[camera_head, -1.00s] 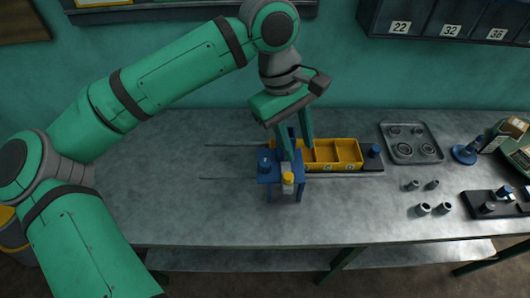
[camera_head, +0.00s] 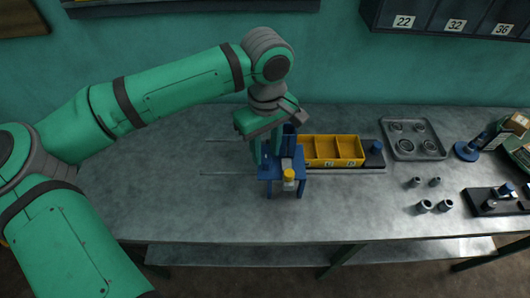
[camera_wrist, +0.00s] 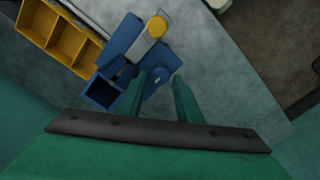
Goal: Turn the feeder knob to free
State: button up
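The feeder (camera_head: 287,164) is a small blue stand on the workbench, with a yellow-capped part (camera_head: 289,175) at its front. It also shows in the wrist view (camera_wrist: 122,38). A rounded dark blue shape, which looks like the feeder knob (camera_wrist: 158,62), lies just beyond and between my fingertips in the wrist view. In the head view my fingers hide the knob. My gripper (camera_head: 266,160) points down at the feeder's left side. In the wrist view my gripper (camera_wrist: 158,80) is open, its two green fingers apart. I cannot tell whether they touch the knob.
A yellow divided bin (camera_head: 333,150) stands on a dark rail right of the feeder. An open blue box (camera_wrist: 103,92) sits close beside my fingers. A grey tray (camera_head: 411,140) and several metal sleeves (camera_head: 424,206) lie farther right. The bench's left part is clear.

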jog(key=shift+s+f, duration=0.1)
jog(key=shift+f, duration=0.75)
jog(key=c, duration=0.8)
jog(key=shift+o, duration=0.2)
